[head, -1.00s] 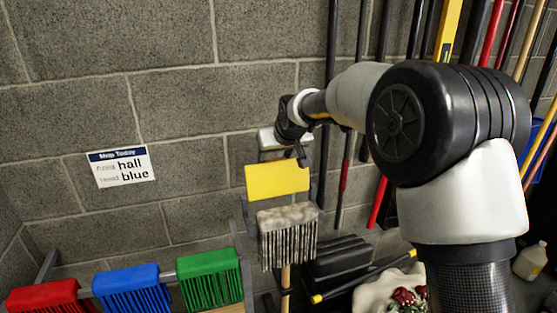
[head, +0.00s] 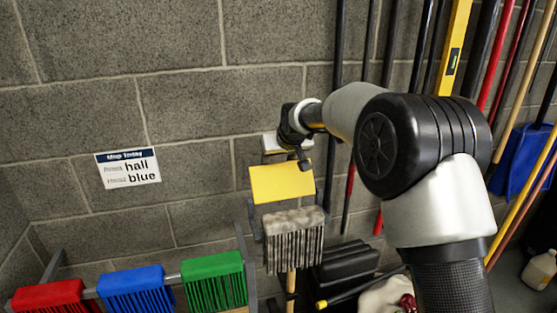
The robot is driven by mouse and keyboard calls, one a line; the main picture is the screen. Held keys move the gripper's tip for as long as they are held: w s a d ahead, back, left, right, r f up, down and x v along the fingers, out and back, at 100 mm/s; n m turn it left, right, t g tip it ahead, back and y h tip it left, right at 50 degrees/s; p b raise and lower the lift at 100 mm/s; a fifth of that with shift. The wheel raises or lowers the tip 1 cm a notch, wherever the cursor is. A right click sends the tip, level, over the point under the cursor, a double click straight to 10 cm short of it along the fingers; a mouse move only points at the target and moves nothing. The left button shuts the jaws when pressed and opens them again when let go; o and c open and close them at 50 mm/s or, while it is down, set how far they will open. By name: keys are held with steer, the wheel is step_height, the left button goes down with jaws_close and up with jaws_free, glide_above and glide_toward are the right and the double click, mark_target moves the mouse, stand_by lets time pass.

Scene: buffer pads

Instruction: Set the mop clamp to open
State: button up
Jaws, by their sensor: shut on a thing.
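The mop clamp shows as a yellow plate (head: 281,184) above a grey, stringy mop head (head: 294,240) on a wooden handle, in front of the block wall. The plate is tilted, its right end higher than its left. My gripper (head: 304,163) reaches in from the right and is shut on the upper right edge of the yellow plate. Its fingers are small and partly hidden, so the exact grip is hard to see. A white block (head: 271,143) sits behind my gripper, above the plate.
A wall sign (head: 128,169) reads "Mop Today", "hall", "blue". Red (head: 48,296), blue (head: 134,280) and green (head: 212,266) mop heads hang on a rail at lower left. Several long poles lean at right. A black bin-like object (head: 345,262) stands right of the grey mop.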

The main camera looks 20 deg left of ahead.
steer(key=shift+w+a+r, duration=0.1)
steer(key=shift+r, duration=0.25)
steer(key=o, duration=1.5)
steer(key=shift+f, duration=0.15)
steer(key=shift+c, duration=0.2)
steer(key=shift+o, duration=0.2)
steer(key=shift+f, duration=0.1)
steer(key=b+v, duration=0.2)
steer(key=v, duration=1.5)
